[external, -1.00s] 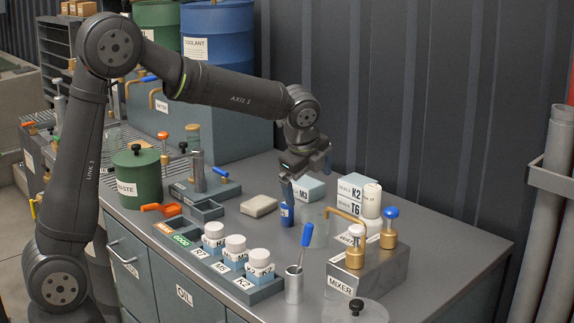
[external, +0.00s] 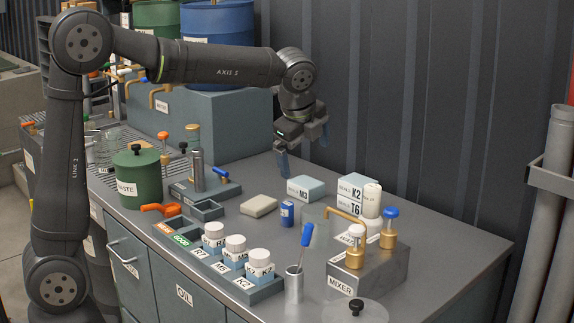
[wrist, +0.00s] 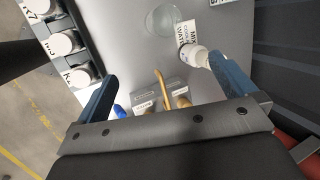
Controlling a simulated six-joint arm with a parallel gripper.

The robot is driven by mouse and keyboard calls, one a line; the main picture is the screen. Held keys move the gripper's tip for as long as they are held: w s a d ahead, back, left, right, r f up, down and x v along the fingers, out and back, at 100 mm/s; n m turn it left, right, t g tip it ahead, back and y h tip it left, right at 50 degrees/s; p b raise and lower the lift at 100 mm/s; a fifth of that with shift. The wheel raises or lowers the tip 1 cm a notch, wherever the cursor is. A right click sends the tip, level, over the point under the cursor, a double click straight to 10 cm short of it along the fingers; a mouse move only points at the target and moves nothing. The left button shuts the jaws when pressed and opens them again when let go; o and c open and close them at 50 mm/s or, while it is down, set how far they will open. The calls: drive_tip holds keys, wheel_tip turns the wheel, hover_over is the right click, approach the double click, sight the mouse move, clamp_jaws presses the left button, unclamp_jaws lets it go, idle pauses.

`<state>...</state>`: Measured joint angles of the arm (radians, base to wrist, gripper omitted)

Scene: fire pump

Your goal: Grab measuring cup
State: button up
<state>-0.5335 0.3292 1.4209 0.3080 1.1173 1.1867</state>
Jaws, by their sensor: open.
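A clear, see-through cup (external: 314,222), which looks like the measuring cup, stands on the bench left of the mixer's brass spout. In the wrist view it shows as a pale round outline (wrist: 162,18) at the top, beyond the fingertips. Its markings cannot be made out. My gripper (external: 303,152) is open and empty, high above the back of the bench, with its blue fingers pointing down. The wrist view shows the fingers (wrist: 163,72) wide apart with nothing between them.
A small blue can (external: 287,213) stands left of the cup. White bottle (external: 371,201) and seal boxes (external: 349,198) stand behind it. The mixer (external: 366,266) is at right, a metal holder with a blue-handled tool (external: 294,285) in front. A jar rack (external: 252,288) lies left.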

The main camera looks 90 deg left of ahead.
drive_tip(key=shift+c, duration=0.4)
drive_tip(key=shift+c, duration=0.9)
drive_tip(key=m+g+h, duration=0.1)
drive_tip(key=m+h, duration=0.3)
drive_tip(key=m, duration=0.4)
hover_over(314, 208)
drive_tip(key=d, duration=0.3)
wheel_tip(314, 208, down, 6)
drive_tip(key=f, duration=1.2)
drive_tip(key=shift+d, duration=0.2)
drive_tip(key=shift+w+f, duration=0.15)
drive_tip(key=shift+f, duration=2.45)
drive_tip(key=c, duration=1.1)
